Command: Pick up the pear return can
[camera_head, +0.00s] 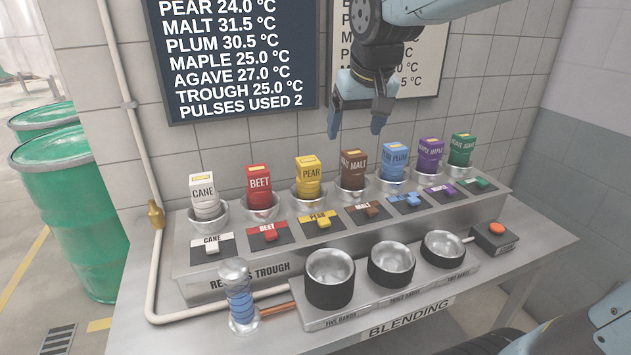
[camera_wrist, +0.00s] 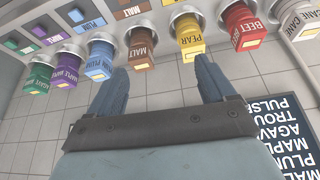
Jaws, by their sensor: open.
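The yellow pear return can (camera_head: 309,178) stands upright in a metal cup in the back row, between the red beet can and the brown malt can. In the wrist view the pear can (camera_wrist: 189,36) is near the top, just above the right fingertip. My gripper (camera_head: 354,128) is open and empty, above the row near the malt can in the head view. In the wrist view my gripper (camera_wrist: 158,75) has its blue fingers spread below the gap between malt and pear. Neither finger is seen around a can.
The beet can (camera_head: 260,187) and malt can (camera_head: 353,170) flank the pear can closely. Steel bowls (camera_head: 330,278) stand in front, with a clear cylinder (camera_head: 238,296) at the left. A tiled wall with a temperature board (camera_head: 235,108) is behind.

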